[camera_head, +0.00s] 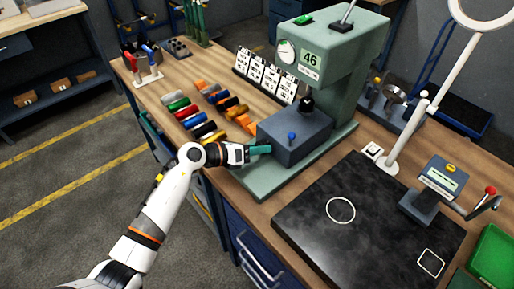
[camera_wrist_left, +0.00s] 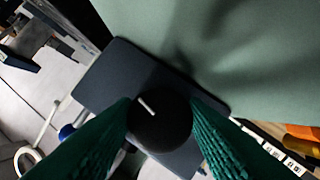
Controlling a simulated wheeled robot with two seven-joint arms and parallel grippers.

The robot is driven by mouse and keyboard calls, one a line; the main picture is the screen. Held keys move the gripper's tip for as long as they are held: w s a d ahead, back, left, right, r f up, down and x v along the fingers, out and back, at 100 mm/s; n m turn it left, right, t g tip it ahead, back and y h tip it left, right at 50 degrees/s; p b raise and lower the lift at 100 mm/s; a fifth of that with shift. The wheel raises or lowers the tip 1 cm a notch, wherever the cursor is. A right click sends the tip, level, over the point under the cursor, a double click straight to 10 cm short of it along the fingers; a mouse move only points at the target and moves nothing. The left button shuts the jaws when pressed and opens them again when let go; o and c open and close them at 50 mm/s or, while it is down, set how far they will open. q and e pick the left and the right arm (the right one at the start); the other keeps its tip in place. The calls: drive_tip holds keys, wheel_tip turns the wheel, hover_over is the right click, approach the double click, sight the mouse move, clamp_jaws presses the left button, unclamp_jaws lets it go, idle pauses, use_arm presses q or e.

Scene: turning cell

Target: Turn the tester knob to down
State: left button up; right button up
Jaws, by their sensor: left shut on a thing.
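The green tester (camera_head: 335,60) stands on the bench with a display reading 46. A dark grey block (camera_head: 293,138) sits on its base; it also shows in the left wrist view (camera_wrist_left: 110,75). The round black knob (camera_wrist_left: 160,122) on this block has a short white mark pointing to the upper left in the left wrist view. My left gripper (camera_head: 262,149) reaches the left side of the block, and its green fingers are shut on the knob, one on each side. In the head view the knob is hidden by the gripper. My right gripper is out of view.
Several coloured cylinders (camera_head: 190,113) lie on the bench left of the tester, by a row of white cards (camera_head: 264,73). A black plate (camera_head: 365,215) lies to the right, with a lamp stand (camera_head: 405,135) behind it.

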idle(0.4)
use_arm(q)
drive_tip(key=o, duration=0.9)
drive_tip(key=shift+o, duration=0.2)
drive_tip(key=shift+a, duration=0.1)
drive_tip(key=b+v, duration=0.3)
drive_tip(key=v, duration=0.9)
